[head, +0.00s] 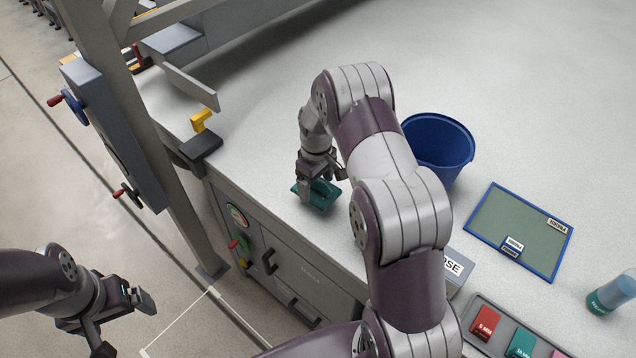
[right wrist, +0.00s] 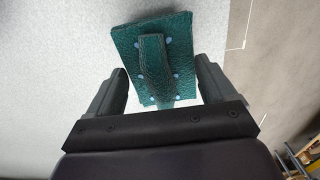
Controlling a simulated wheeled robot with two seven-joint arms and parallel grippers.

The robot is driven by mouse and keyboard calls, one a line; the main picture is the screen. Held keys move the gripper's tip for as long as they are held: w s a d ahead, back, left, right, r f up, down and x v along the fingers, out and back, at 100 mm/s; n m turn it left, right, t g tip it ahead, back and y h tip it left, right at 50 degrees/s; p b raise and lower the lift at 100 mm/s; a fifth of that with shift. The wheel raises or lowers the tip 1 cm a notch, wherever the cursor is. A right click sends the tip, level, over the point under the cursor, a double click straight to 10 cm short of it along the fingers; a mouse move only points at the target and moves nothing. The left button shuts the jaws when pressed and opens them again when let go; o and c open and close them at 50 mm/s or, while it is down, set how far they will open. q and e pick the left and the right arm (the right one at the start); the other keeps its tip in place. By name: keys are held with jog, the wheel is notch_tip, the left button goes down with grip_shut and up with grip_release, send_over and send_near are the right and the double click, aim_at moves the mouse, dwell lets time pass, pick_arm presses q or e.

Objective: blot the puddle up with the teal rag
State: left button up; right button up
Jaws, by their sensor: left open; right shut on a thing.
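The teal rag (head: 317,197) is at the near edge of the light worktop, under my right gripper (head: 322,186). In the right wrist view the rag (right wrist: 125,40) is a textured pad with a raised strip along its middle and a few pale blue spots. My right gripper (right wrist: 160,88) is shut on the rag, its fingers on either side of it. I cannot tell whether the rag touches the worktop. No puddle can be made out; it may be hidden under the rag or behind my right arm. My left gripper (head: 126,322) is open and empty, off the worktop at lower left.
A blue bucket (head: 438,150) stands right of my right arm. A blue-framed green board (head: 520,228), a tray with coloured blocks (head: 486,323) and a blue-teal bottle (head: 612,293) lie further right. A grey post (head: 178,215) stands at left. The worktop's far middle is clear.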

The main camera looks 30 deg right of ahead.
jog(key=shift+r+p, duration=0.9)
jog(key=shift+r, duration=0.5)
jog(key=shift+r+p, duration=0.3)
jog(key=shift+r, duration=0.2)
